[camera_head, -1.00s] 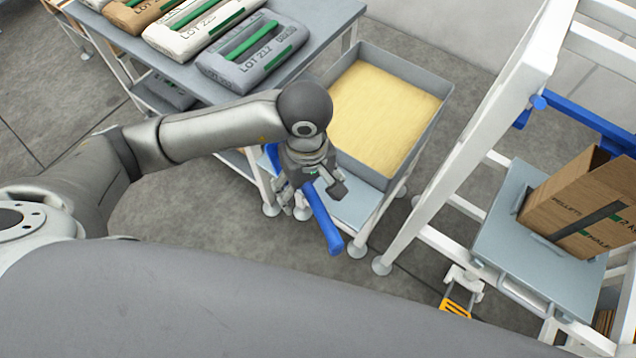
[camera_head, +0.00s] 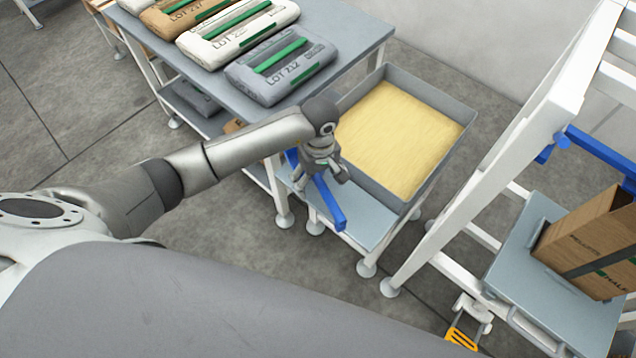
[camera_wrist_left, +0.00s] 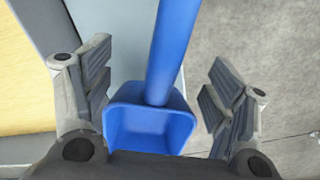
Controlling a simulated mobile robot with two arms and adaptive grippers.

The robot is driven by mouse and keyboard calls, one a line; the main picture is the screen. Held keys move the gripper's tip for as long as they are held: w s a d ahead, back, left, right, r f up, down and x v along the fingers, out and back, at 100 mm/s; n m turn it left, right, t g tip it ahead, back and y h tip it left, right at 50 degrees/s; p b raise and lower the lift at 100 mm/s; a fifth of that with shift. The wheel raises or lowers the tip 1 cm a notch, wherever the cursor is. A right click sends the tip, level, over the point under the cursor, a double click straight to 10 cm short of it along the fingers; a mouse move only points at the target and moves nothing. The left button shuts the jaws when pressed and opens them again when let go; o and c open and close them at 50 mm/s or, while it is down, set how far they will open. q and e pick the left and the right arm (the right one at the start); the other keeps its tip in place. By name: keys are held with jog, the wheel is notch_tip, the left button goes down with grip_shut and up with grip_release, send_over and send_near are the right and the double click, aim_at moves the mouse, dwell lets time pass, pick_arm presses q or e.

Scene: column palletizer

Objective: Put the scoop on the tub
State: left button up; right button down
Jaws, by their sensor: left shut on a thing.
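The blue scoop (camera_head: 329,205) is held in my left gripper (camera_head: 322,176), beside the near left side of the tub. In the left wrist view, the scoop's handle (camera_wrist_left: 174,45) and open pan (camera_wrist_left: 150,128) lie between the two fingers of the left gripper (camera_wrist_left: 158,88). The grey tub (camera_head: 452,135) is full of pale yellow material and stands on a white-legged frame. My right gripper is not in view.
A grey table (camera_head: 345,40) with several labelled bags (camera_head: 280,68) stands left of the tub. A white frame with blue parts (camera_head: 500,150) stands to the right. A cardboard box (camera_head: 590,245) sits on a grey platform (camera_head: 515,265).

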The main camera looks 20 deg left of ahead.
aim_at(319, 175)
pick_arm(q)
jog(key=shift+w+a+f, duration=0.2)
jog(key=shift+w+f, duration=0.15)
jog(key=shift+f, duration=1.65)
jog(key=shift+f, duration=0.15)
jog(key=o, duration=1.1)
jog(key=shift+o, duration=0.2)
notch_tip(319, 175, up, 12)
jog(key=shift+w+r, duration=0.15)
jog(key=shift+r, duration=0.05)
jog(key=shift+d, duration=0.1)
